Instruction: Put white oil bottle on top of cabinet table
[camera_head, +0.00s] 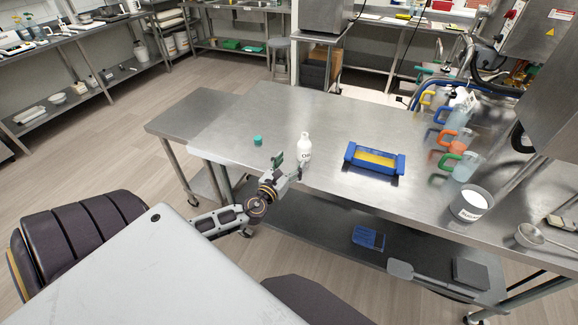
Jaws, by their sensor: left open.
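The white oil bottle (304,147) stands upright on the steel table (240,118), near its front edge. Dark lettering shows on its side. My left gripper (289,163) is open just in front and to the left of the bottle, at the table's front edge. One finger is close to the bottle's lower part; whether it touches cannot be told. My right gripper is not in view. Which surface is the cabinet table cannot be told for sure; a steel stand with a shelf (318,36) stands behind the table.
A small teal cap (257,140) lies left of the bottle. A blue tray with a yellow inside (375,160) is to the right. Clear jugs with coloured handles (466,166) and a white-filled bucket (470,204) stand farther right.

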